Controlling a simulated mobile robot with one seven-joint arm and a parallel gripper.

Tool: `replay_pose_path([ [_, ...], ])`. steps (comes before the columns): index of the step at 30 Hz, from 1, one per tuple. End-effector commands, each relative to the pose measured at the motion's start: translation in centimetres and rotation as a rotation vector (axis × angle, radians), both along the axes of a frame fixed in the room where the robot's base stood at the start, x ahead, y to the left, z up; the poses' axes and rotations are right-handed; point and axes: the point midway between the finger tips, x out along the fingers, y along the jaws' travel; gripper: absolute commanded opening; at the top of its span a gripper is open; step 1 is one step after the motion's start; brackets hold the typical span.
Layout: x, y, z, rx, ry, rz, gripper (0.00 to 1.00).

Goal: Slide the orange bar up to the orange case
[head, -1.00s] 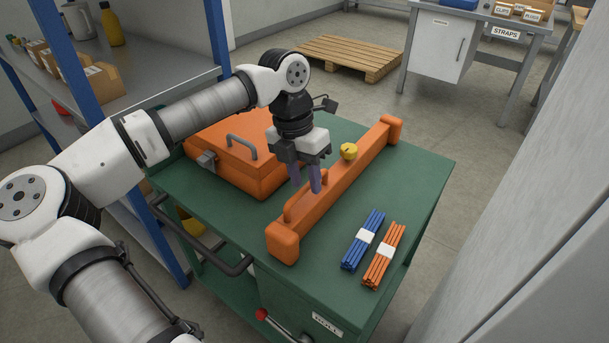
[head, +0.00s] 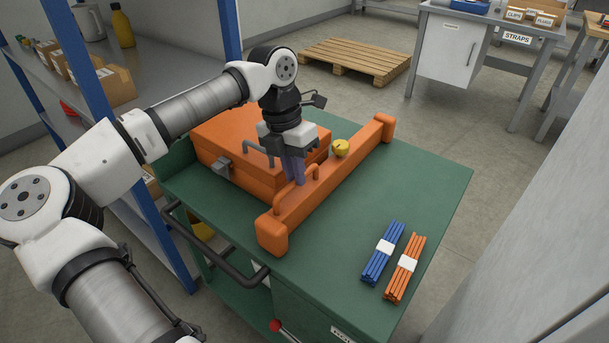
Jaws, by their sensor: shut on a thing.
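The orange bar (head: 338,174) lies on the green cart top, with a block at each end and a raised handle. The orange case (head: 232,143) lies flat to its left, with grey handle and latch. The bar runs along the case's right side, very close; I cannot tell whether they touch. My gripper (head: 295,182) points down over the bar, its fingers shut on the bar's handle (head: 309,174). The fingers hide part of the handle and of the case's near side.
A small yellow round object (head: 340,148) sits at the bar's far half. Blue (head: 384,252) and orange (head: 405,267) stick bundles lie on the cart top (head: 425,195) at right. A blue-posted shelf (head: 165,70) stands left. The cart top right of the bar is mostly clear.

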Motion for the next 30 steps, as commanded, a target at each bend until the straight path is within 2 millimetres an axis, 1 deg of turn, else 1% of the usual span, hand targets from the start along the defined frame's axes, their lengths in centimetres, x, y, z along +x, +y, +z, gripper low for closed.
replay_pose_path([
  [5,0.50,0.64,0.01,-0.002,-0.002,0.002,0.00],
  [14,0.52,0.67,0.00,-0.002,-0.002,0.002,0.00],
  [15,0.52,0.67,0.00,-0.002,-0.002,0.002,0.16],
  [19,0.51,0.66,0.00,-0.002,-0.002,0.002,0.33],
  [30,0.53,0.74,-0.04,0.001,-0.002,0.002,0.34],
])
